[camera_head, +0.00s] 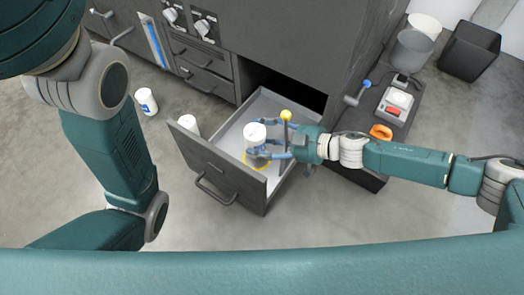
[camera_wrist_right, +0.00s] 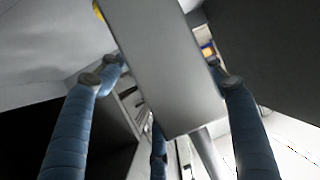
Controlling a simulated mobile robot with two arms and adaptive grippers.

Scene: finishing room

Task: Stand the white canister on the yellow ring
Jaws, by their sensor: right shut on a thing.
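The white canister (camera_head: 255,132) is upright in my right gripper (camera_head: 264,151), over the open drawer. The blue fingers close around its lower part. The yellow ring (camera_head: 246,163) lies on the drawer floor, just below the canister and partly hidden by it and the fingers. I cannot tell whether the canister touches the ring or floor. In the right wrist view, a plain grey surface (camera_wrist_right: 170,70) fills the space between the fingers; I cannot identify it for certain. My left gripper is out of view.
The open drawer (camera_head: 221,172) has high walls. A yellow knob (camera_head: 286,115) on a post stands close beside my right gripper. Another white canister (camera_head: 188,123) is at the drawer's left, and one with a blue label (camera_head: 147,101) stands on the floor. An orange object (camera_head: 381,131) lies right.

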